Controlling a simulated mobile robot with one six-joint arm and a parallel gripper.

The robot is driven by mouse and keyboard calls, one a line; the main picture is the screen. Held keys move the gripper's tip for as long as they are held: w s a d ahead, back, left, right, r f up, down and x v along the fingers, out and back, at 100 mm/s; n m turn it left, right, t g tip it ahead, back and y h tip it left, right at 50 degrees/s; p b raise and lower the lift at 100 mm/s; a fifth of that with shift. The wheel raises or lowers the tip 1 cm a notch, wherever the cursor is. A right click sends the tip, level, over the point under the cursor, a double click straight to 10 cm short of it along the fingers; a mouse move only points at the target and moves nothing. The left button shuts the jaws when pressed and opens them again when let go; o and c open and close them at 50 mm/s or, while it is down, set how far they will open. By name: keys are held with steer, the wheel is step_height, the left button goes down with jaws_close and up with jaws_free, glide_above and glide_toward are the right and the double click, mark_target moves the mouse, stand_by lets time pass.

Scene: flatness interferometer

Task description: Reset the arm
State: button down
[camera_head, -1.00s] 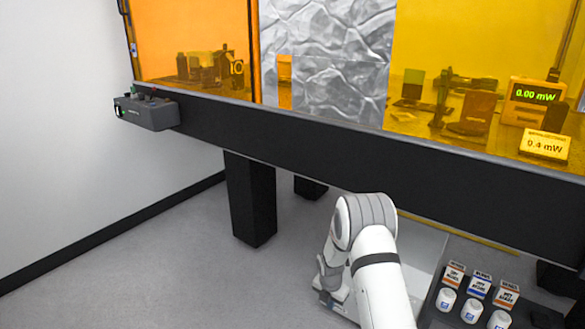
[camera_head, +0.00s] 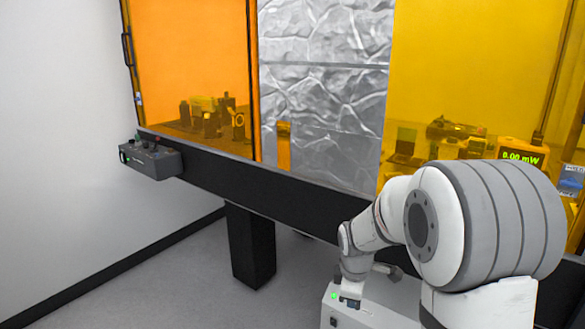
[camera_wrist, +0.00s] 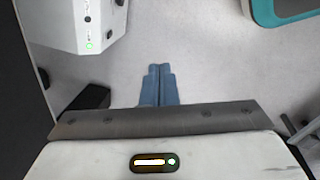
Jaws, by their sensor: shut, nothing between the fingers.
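My gripper (camera_wrist: 160,70) shows in the wrist view as two blue fingers pressed together with nothing between them, above grey floor. In the head view my arm (camera_head: 490,225) fills the lower right. Its bent far part comes down in front of the table edge, near a white box; the fingers cannot be made out there.
A long dark table (camera_head: 290,200) carries orange panels and optical equipment behind them. A grey control box (camera_head: 150,160) hangs at its left end. A white box (camera_head: 375,310) with a green light stands below. A teal-edged object (camera_wrist: 262,12) is at the wrist view's upper right. Floor left is clear.

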steer(key=s+r+m+p, duration=1.1)
steer(key=s+r+m, duration=0.3)
steer(key=s+r, duration=0.8)
steer(key=shift+s+d+r+t+y+p, duration=0.3)
steer(key=shift+d+r+t, duration=0.1)
steer(key=shift+r, duration=0.15)
